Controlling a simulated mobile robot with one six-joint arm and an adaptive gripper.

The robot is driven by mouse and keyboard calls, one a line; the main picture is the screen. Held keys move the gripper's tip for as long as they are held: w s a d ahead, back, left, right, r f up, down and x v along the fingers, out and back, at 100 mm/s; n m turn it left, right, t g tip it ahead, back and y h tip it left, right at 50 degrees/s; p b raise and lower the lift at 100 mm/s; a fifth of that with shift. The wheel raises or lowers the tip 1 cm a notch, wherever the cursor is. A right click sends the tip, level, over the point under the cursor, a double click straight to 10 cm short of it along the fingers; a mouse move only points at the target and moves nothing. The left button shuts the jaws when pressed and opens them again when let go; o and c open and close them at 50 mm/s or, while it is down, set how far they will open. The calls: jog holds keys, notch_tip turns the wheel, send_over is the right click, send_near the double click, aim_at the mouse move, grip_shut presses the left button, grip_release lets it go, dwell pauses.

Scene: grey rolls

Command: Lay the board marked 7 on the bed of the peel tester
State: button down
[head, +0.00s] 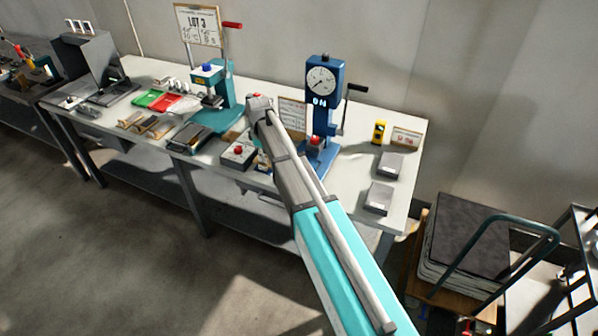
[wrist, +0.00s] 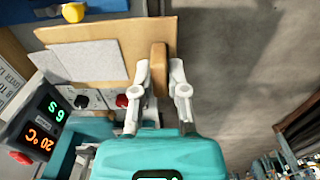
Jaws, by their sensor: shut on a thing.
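My gripper (wrist: 159,88) is shut on a narrow brown board (wrist: 158,66), held upright in the picture between the two grey fingers in the wrist view. No number can be read on its visible face. In the head view my arm hides the gripper and the held board. The peel tester (head: 324,82) is the blue stand with a round dial and a 0 N readout, right of my wrist. Its base is partly covered by the arm. A blue base with a yellow knob (wrist: 73,12) shows at the top of the wrist view, likely the tester's.
A tan panel with pale grey sheets (wrist: 92,62) lies beside the held board. A control box (wrist: 40,135) reads 20 °C. A teal press (head: 224,92) and several brown boards (head: 147,124) are left; two grey blocks (head: 379,197) are right. Floor lies beyond the bench's front edge.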

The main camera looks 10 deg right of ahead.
jog(key=w+d+f+b, duration=0.1)
jog(key=d+f+b, duration=0.1)
jog(key=d, duration=0.1)
jog(key=d+f+b, duration=0.3)
jog(key=d, duration=0.1)
jog(key=w+d+f+b, duration=0.1)
jog(key=d+f+b, duration=0.1)
jog(key=d+f, duration=0.1)
jog(key=shift+w+d+b, duration=0.3)
jog(key=shift+d+b, duration=0.05)
jog(key=shift+d, duration=0.3)
jog(key=shift+w+d+f+b, duration=0.1)
jog(key=shift+d+f+b, duration=0.3)
jog(key=shift+d, duration=0.1)
jog(key=shift+f, duration=0.1)
jog(key=shift+d+f+b, duration=0.35)
jog(key=shift+f+b, duration=0.1)
jog(key=shift+b, duration=0.1)
jog(key=shift+f+b, duration=1.45)
jog(key=shift+f, duration=0.15)
jog(key=c, duration=0.7)
grip_release()
